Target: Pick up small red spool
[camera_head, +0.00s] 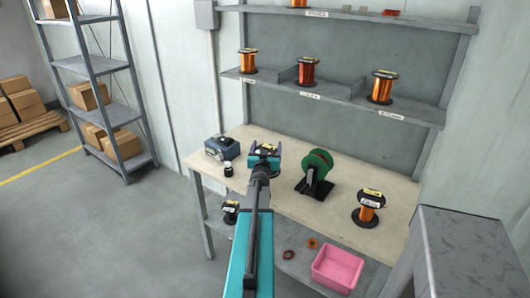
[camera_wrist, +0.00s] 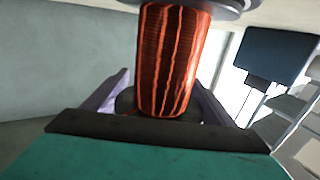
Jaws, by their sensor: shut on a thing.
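A spool of red-orange wire (camera_wrist: 172,60) stands between my gripper's fingers (camera_wrist: 163,85) in the wrist view, with part of a dark flange at the top edge. My gripper is shut on this spool. In the head view my gripper (camera_head: 265,156) is over the back left of the workbench, and a dark spool flange with a pale label (camera_head: 266,147) shows at its end. The wire is hidden there, and I cannot tell how high the spool is above the bench. Another red spool (camera_head: 307,71) stands on the middle wall shelf.
The workbench (camera_head: 300,207) holds a blue-grey device (camera_head: 222,147), a green wheel on a black stand (camera_head: 318,165) and a copper spool (camera_head: 367,208). Orange spools (camera_head: 247,62) (camera_head: 381,88) stand on the wall shelf. A pink bin (camera_head: 338,268) is on the lower shelf. A grey cabinet (camera_head: 465,245) stands right.

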